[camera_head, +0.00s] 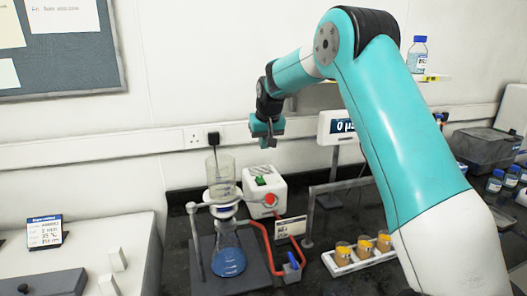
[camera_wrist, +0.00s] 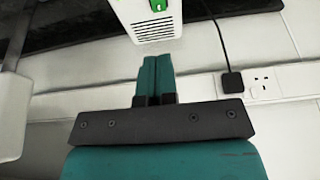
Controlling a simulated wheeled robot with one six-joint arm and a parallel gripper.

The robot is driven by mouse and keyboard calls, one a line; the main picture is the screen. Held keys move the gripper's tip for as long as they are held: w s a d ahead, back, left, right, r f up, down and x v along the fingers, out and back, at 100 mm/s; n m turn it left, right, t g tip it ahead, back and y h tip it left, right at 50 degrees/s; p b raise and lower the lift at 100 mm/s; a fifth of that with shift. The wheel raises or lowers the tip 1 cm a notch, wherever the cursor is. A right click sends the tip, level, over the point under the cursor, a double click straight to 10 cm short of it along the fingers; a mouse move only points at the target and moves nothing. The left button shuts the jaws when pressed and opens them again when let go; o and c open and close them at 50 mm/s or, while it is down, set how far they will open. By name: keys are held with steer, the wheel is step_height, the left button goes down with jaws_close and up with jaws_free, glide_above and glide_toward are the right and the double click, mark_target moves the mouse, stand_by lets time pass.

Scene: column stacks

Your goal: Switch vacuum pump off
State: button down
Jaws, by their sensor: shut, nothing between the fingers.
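The vacuum pump (camera_head: 254,197) is a white box on the dark bench, behind and right of the glass filter setup. A green switch (camera_head: 260,181) is on its top and a round red part is on its front. In the wrist view the pump (camera_wrist: 122,14) is at the top edge, with the green switch (camera_wrist: 158,4) partly cut off and dark vent slots below it. My gripper (camera_head: 268,143) is above the pump in the head view. In the wrist view its fingers (camera_wrist: 155,58) are together and empty, pointing towards the pump, apart from the switch.
A filter flask (camera_head: 228,262) with blue liquid stands left of the pump, with a glass funnel (camera_head: 220,168) above it. A red tube (camera_head: 266,240) runs to a blue-handled valve (camera_head: 292,261). A small sign (camera_head: 290,227) and a rack of jars (camera_head: 345,266) are to the right.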

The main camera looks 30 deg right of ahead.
mark_target(260, 177)
steer(key=shift+w+d+r+p, duration=0.3)
steer(key=shift+w+p, duration=0.3)
steer(key=shift+p, duration=0.45)
steer(key=p+x, duration=0.2)
steer(key=x, duration=0.2)
steer(key=p+x, duration=0.2)
steer(key=x, duration=0.3)
steer(key=p+x, duration=0.2)
steer(key=x, duration=0.2)
steer(key=shift+s+f+p, duration=0.2)
steer(key=shift+f+p, duration=0.15)
steer(key=shift+f, duration=0.25)
